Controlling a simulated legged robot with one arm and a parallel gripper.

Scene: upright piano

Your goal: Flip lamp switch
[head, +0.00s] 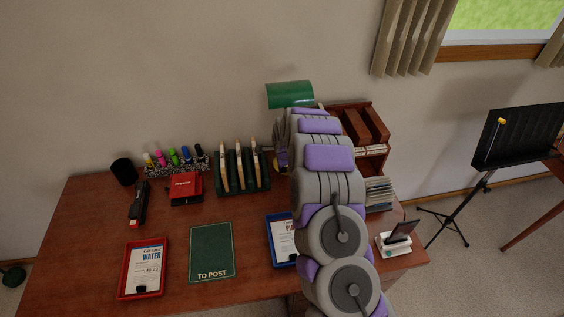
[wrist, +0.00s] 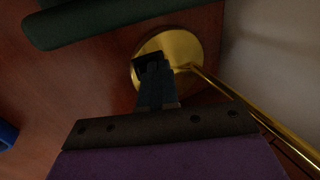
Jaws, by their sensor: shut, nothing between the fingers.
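The desk lamp has a green shade (head: 290,95) that shows beyond my arm in the head view. In the wrist view its round brass base (wrist: 192,46) sits on the red-brown desktop, with a thin brass stem (wrist: 252,112) running to the lower right. My gripper (wrist: 151,62) is shut and empty, with its dark fingertips over the left part of the base. I cannot tell whether they touch it. No switch shows clearly; a dark shape at the fingertips may be finger or switch.
A green rack (head: 240,183) stands left of my arm; its edge also shows in the wrist view (wrist: 110,18). A wooden organizer (head: 372,135) stands right. A red tray (head: 142,268), a green "TO POST" folder (head: 211,250) and a blue tray (head: 280,240) lie in front.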

